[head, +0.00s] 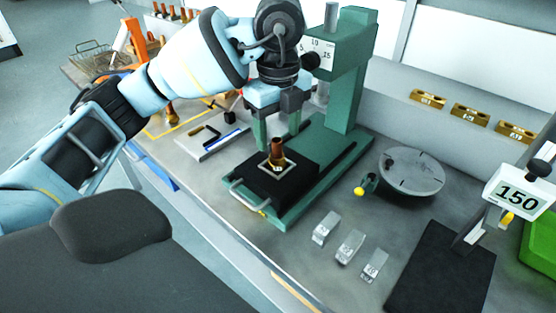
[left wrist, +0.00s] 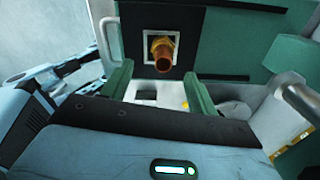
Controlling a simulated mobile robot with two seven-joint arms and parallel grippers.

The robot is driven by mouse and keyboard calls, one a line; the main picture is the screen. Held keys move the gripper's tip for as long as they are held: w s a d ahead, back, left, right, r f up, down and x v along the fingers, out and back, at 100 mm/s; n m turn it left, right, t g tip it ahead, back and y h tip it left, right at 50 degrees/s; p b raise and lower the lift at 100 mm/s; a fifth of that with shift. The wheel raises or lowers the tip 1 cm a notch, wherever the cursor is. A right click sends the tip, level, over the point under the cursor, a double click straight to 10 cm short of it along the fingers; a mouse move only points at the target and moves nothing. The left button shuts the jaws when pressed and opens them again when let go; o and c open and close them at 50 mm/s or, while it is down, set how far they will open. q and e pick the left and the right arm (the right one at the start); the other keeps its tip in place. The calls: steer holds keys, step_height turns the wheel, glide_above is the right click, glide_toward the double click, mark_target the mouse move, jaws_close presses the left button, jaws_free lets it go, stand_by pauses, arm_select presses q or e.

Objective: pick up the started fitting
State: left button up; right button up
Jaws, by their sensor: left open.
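The started fitting (head: 277,155) is a copper-brown tube with a brass-coloured collar. It stands upright in a pale square frame on the black plate of the green press. In the left wrist view the fitting (left wrist: 163,54) shows end-on, just beyond the fingertips and between their lines. My left gripper (head: 278,141) is open, its two green fingers apart and pointing down above and behind the fitting in the head view. In the left wrist view the gripper (left wrist: 157,70) has nothing between its fingers. My right gripper is in neither view.
The green press (head: 348,85) rises close behind my left gripper. A metal handle (head: 247,196) edges the black plate (head: 305,163). A round grey disc (head: 411,171), several small metal blocks (head: 349,245) and a stand with a 150 sign (head: 518,197) are to the right.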

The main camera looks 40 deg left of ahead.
mark_target(277, 140)
arm_select(q)
steer(key=shift+w+a+f, duration=0.1)
steer(key=shift+a+f, duration=0.05)
steer(key=shift+f, duration=1.35)
steer(key=shift+w+a+f, duration=0.1)
steer(key=shift+a+f, duration=0.05)
steer(key=shift+f, duration=1.3)
jaws_close()
steer(key=shift+r, duration=0.2)
steer(key=shift+r, duration=0.65)
step_height(277, 140, up, 2)
steer(key=shift+s+d+r, duration=0.1)
steer(key=s+d, duration=0.4)
steer(key=s, duration=0.3)
steer(key=s+d+r, duration=0.1)
steer(key=s+d, duration=0.2)
steer(key=s, duration=0.3)
steer(key=shift+s+d, duration=0.35)
steer(key=shift+s, duration=0.05)
